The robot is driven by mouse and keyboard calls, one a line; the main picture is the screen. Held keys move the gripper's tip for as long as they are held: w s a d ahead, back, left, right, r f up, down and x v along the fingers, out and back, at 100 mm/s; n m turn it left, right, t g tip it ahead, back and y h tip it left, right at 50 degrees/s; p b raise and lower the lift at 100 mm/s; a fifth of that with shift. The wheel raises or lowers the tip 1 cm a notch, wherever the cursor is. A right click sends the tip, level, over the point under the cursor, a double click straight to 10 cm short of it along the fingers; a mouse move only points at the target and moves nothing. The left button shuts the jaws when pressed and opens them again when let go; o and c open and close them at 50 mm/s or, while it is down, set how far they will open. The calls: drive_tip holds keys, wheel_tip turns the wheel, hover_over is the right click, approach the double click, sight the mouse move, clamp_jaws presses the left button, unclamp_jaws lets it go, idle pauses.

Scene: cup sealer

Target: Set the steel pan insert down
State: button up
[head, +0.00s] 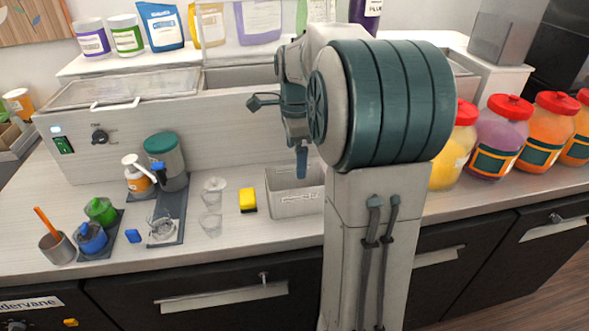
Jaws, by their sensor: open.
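A pale grey box-shaped container (292,207) with a label on its front stands upright on the counter, just left of my arm's column. It may be the steel pan insert, but I cannot tell for sure. My gripper (302,166) is open and points down above this container's back part. Only one finger shows clearly; the rest is partly hidden by my arm. I see nothing held between the jaws. My arm hides the container's right end, and I cannot tell whether the finger touches it.
A yellow sponge (248,200) lies left of the container, beside clear cups (211,224). Pump and squeeze bottles (92,237) and a metal cup (57,247) stand further left. Red-lidded jars (497,136) line the right. A raised unit with a lidded well (125,88) runs behind.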

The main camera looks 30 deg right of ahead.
drive_tip(key=s+a+f+n+t, duration=0.1)
drive_tip(key=s+a+n, duration=0.6)
drive_tip(key=s+n, duration=0.2)
drive_tip(key=s+a+f+n+t, duration=0.2)
drive_tip(key=s+a+n, duration=0.5)
drive_tip(key=s+n, duration=0.3)
drive_tip(key=shift+s+n, duration=0.15)
drive_tip(key=shift+n, duration=1.05)
drive_tip(key=shift+d, duration=0.15)
